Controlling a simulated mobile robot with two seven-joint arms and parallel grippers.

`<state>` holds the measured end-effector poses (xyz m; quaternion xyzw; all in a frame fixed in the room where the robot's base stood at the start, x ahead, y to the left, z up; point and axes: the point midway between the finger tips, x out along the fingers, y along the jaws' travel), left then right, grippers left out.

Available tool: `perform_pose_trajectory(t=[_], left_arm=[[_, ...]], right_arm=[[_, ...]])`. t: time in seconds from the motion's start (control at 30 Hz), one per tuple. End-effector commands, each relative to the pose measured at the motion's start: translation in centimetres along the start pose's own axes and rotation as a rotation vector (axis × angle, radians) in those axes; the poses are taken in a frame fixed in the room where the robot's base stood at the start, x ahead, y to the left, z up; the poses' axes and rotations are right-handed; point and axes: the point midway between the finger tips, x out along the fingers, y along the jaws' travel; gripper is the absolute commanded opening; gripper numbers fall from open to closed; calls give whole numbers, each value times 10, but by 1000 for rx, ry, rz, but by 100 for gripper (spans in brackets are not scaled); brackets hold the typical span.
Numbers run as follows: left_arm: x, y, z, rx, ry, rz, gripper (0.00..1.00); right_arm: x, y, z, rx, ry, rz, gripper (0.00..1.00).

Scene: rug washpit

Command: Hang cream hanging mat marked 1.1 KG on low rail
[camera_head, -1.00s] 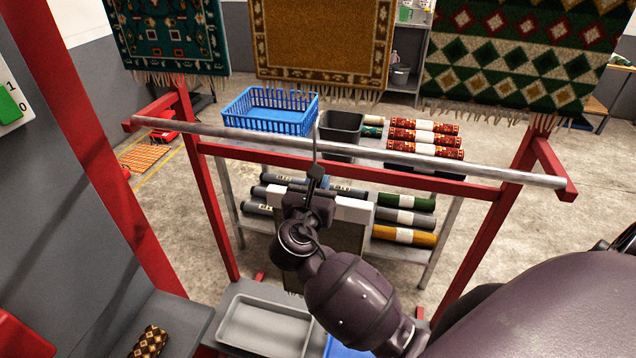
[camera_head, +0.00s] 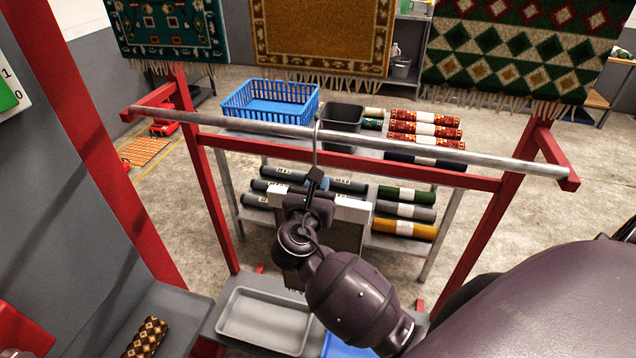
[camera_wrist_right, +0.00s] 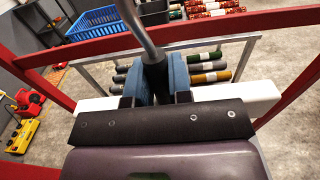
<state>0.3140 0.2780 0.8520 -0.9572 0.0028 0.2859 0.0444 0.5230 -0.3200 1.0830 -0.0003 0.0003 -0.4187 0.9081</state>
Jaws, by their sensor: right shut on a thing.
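My right gripper (camera_head: 312,190) is shut on the stem of a hanger (camera_head: 352,209) with a white crossbar and a grey metal hook. A greyish-cream mat (camera_head: 348,238) hangs below the crossbar, mostly hidden behind my arm; no weight mark is readable. The hook's upper end overlaps the silver low rail (camera_head: 420,155) left of its middle; I cannot tell whether it rests on it. In the right wrist view, the blue finger pads close around the dark stem under the hook (camera_wrist_right: 140,32), and the white crossbar (camera_wrist_right: 262,97) spans behind them. My left gripper is out of view.
A red frame (camera_head: 480,245) carries the rail. Behind it, a table holds a blue basket (camera_head: 270,108), a dark bin (camera_head: 342,122) and several rolled rugs (camera_head: 425,130). Patterned rugs hang at the back. A grey tray (camera_head: 262,320) lies below. The rail right of the hook is clear.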

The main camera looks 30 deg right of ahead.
Motion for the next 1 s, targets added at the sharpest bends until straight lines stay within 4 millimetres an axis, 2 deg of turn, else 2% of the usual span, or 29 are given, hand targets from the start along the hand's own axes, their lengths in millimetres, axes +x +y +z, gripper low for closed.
perform_pose_trajectory(t=[0.47, 0.5, 0.67, 1.0], left_arm=[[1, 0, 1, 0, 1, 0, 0], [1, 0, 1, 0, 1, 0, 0], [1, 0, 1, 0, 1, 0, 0], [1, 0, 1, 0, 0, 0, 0]], right_arm=[[0, 0, -6, 2, -2, 1, 0], [0, 0, -6, 2, -2, 1, 25], [0, 0, -6, 1, -1, 1, 49], [0, 0, -8, -1, 1, 0, 49]])
